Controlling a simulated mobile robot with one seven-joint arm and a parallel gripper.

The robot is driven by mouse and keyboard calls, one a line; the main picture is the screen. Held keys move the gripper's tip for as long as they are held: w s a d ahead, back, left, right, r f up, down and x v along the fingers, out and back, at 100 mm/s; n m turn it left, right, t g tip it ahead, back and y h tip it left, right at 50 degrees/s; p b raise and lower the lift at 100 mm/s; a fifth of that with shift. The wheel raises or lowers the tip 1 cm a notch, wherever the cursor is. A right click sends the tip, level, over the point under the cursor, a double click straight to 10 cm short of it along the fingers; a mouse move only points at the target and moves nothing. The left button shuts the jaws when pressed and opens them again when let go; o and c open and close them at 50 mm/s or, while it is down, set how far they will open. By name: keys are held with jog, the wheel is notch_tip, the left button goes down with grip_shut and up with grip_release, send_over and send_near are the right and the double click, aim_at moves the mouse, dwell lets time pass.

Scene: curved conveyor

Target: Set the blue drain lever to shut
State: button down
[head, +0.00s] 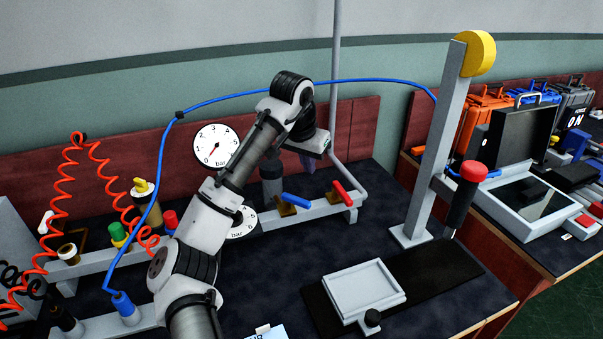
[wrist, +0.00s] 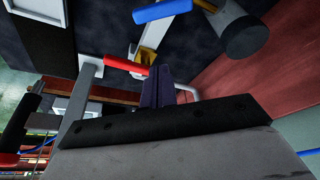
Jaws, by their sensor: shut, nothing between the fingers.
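The blue lever (head: 296,200) sits on a brass valve on the grey rail in the middle of the bench, its handle slanting down to the right in the head view. My gripper (head: 306,164) is above and behind the levers in the head view, partly hidden by my own wrist. In the wrist view my gripper's purple fingers (wrist: 158,80) are together and empty. They overlap the red lever's valve in the picture and are apart from the blue lever.
A red lever (head: 345,194) stands right of the blue one on the same rail (head: 320,208). A grey-brown cylinder (head: 271,180) stands behind the rail. A gauge (head: 243,222) is to the left. A grey post (head: 436,150) and a tray (head: 363,289) are to the right.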

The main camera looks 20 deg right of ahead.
aim_at(296, 201)
jog(key=p+x, duration=0.1)
jog(key=x, duration=0.7)
jog(key=shift+a+f, duration=0.1)
jog(key=shift+f, duration=0.05)
jog(key=shift+s+a+p, duration=0.5)
jog(key=shift+s+a, duration=0.35)
jog(key=shift+a, duration=0.05)
jog(key=shift+s+a, duration=0.45)
jog(key=shift+s, duration=0.05)
jog(key=shift+w+p, duration=0.1)
jog(key=shift+p, duration=0.3)
